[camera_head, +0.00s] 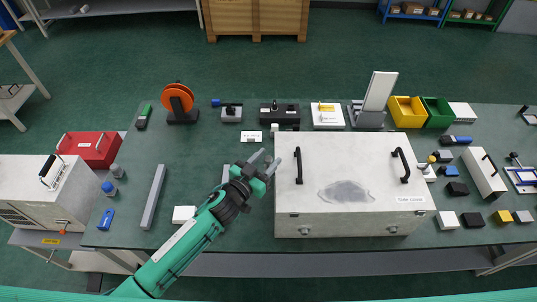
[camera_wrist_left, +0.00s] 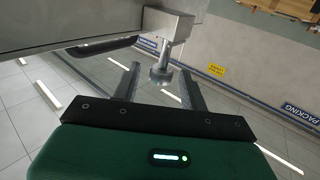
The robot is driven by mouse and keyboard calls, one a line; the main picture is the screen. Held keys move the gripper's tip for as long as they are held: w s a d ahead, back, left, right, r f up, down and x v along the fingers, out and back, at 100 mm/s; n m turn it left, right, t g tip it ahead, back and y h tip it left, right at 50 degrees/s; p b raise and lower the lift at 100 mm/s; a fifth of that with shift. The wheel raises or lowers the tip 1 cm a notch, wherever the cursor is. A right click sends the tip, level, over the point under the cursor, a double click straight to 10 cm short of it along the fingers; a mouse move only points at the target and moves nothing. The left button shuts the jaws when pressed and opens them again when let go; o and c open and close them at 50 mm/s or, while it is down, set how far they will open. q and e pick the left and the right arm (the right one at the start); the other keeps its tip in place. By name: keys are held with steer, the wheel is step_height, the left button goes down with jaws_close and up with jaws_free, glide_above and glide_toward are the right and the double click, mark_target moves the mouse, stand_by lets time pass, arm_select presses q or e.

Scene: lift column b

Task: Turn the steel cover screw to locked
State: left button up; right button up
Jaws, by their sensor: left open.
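A round steel screw head (camera_wrist_left: 160,77) shows in the left wrist view, below a grey metal block (camera_wrist_left: 170,22). My left gripper (camera_head: 266,160) is open; in the left wrist view its two fingers (camera_wrist_left: 160,80) stand on either side of the screw head, with visible gaps. Whether they touch it cannot be told. In the head view this gripper is beside the left edge of a large white box (camera_head: 350,160) with two black handles. I cannot make out the screw there. My right gripper is not in view.
Along the bench's (camera_head: 190,240) back stand an orange reel (camera_head: 178,98), a black block (camera_head: 279,114) and yellow (camera_head: 407,111) and green (camera_head: 438,112) bins. A grey bar (camera_head: 154,197) and a white block (camera_head: 184,214) lie near my left arm. Several small blocks lie right of the box.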

arm_select(q)
steer(key=shift+w+d, duration=0.3)
steer(key=shift+w, duration=0.1)
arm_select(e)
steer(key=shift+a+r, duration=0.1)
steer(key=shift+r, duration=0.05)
arm_select(q)
jaws_close()
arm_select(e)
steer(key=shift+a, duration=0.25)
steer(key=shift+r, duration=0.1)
